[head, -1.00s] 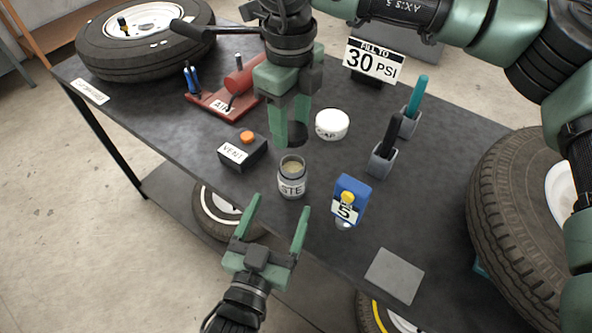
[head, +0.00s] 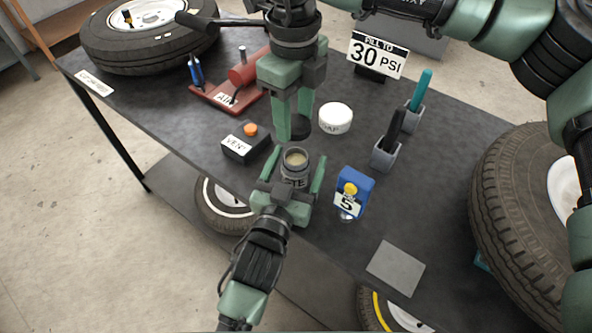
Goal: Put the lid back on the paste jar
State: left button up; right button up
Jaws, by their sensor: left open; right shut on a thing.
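The paste jar (head: 295,158) is a grey open jar with pale paste inside, upright near the table's front edge. Its label is partly hidden by my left gripper (head: 297,163). My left gripper is open, its fingers on either side of the jar; I cannot tell whether they touch it. My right gripper (head: 291,130) points down above and behind the jar. It is shut on a dark round disc (head: 299,126), which looks like the lid and is partly hidden by the fingers.
A white round tub (head: 336,118) stands right of my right gripper. The black VENT box (head: 245,145) is left of the jar. A blue dispenser marked 5 (head: 354,187) is to its right. Pen holders (head: 384,157) and a grey pad (head: 395,269) lie further right.

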pick_arm(q)
jog(key=shift+w+d, duration=0.15)
jog(key=shift+w, duration=0.35)
grip_shut()
pick_arm(e)
send_over(295, 161)
jog(key=shift+f, duration=2.45)
jog(key=shift+f, duration=0.9)
jog(key=shift+f, duration=0.6)
